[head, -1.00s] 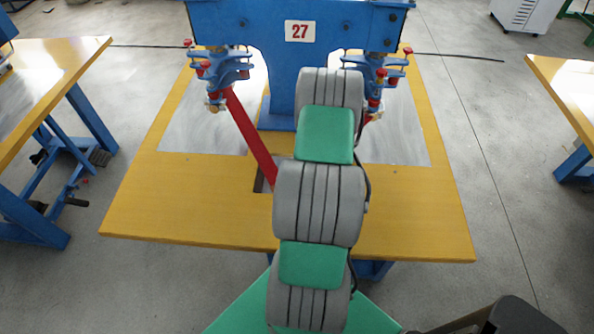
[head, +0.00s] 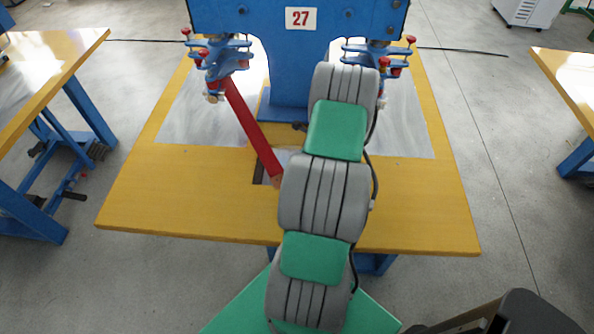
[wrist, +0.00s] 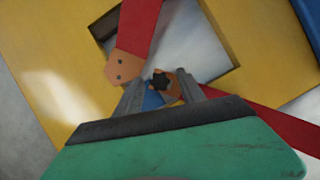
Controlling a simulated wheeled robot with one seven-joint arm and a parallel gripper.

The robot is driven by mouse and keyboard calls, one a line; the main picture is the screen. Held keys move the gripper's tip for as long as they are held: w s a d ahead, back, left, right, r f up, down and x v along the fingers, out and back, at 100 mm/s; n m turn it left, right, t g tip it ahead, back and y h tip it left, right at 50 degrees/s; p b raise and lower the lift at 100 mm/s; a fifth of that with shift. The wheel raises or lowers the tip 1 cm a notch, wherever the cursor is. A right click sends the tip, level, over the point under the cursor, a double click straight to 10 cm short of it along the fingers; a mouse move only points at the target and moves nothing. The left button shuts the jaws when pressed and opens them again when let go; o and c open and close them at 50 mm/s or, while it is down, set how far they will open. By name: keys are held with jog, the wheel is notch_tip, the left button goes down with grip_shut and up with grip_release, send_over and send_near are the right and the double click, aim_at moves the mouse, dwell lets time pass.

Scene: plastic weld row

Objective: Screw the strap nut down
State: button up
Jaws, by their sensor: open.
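In the head view this strap (head: 250,125) slants down from the left clamp; my arm hides my gripper and the nut.
A blue machine frame (head: 290,75) marked 27 stands on the yellow table (head: 180,200). Blue clamps with red knobs hang at left (head: 220,60) and right (head: 385,55). A rectangular opening (wrist: 103,27) in the table lies beneath the straps. Other tables stand at both sides.

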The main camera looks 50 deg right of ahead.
jog(key=n, duration=0.1)
jog(key=n+y+b, duration=0.1)
jog(key=n, duration=0.1)
jog(key=n+g+b, duration=0.1)
jog(key=n, duration=0.1)
jog(key=shift+w+d+f, duration=0.15)
jog(key=shift+f, duration=0.2)
jog(key=shift+r+n+g+y, duration=0.15)
jog(key=shift+n+g+y, duration=0.3)
jog(key=shift+n, duration=0.45)
jog(key=shift+r, duration=0.25)
jog(key=shift+c, duration=0.6)
